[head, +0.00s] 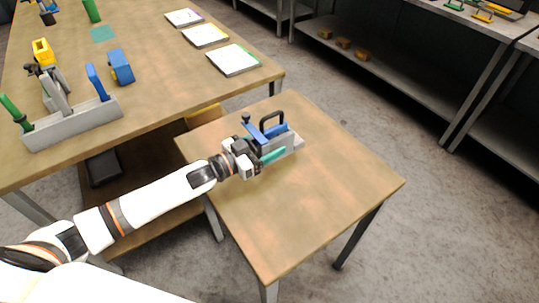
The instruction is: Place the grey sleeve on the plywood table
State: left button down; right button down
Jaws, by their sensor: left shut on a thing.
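A grey sleeve (287,148), a block-like grey piece, is at the small plywood table (325,190), near its back left part. A blue piece and a black loop handle show at its top, and a teal piece (272,157) lies along its near side. My left gripper (260,154) reaches in from the left and is shut on the grey sleeve at its left end. The fingertips are partly hidden among these parts. I cannot tell whether the sleeve's underside touches the tabletop. My right gripper is not in view.
A larger wooden table (150,75) stands behind left, bearing a grey rack (75,125) of tools, a blue block (120,66) and several papers. Grey shelving (385,70) stands at the back right. The small table's front and right are clear.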

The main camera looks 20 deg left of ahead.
pick_arm(q)
jog(key=shift+f, duration=2.2)
jog(key=shift+f, duration=0.15)
jog(key=shift+c, duration=1.2)
grip_release()
jog(key=shift+f, duration=0.1)
jog(key=shift+r, duration=0.2)
jog(key=b+v, duration=0.1)
jog(key=v, duration=0.9)
jog(key=shift+s+a+f, duration=0.15)
jog(key=shift+s+a, duration=0.1)
jog(key=shift+s, duration=0.1)
jog(key=shift+s+a, duration=0.4)
jog(key=shift+s, duration=0.1)
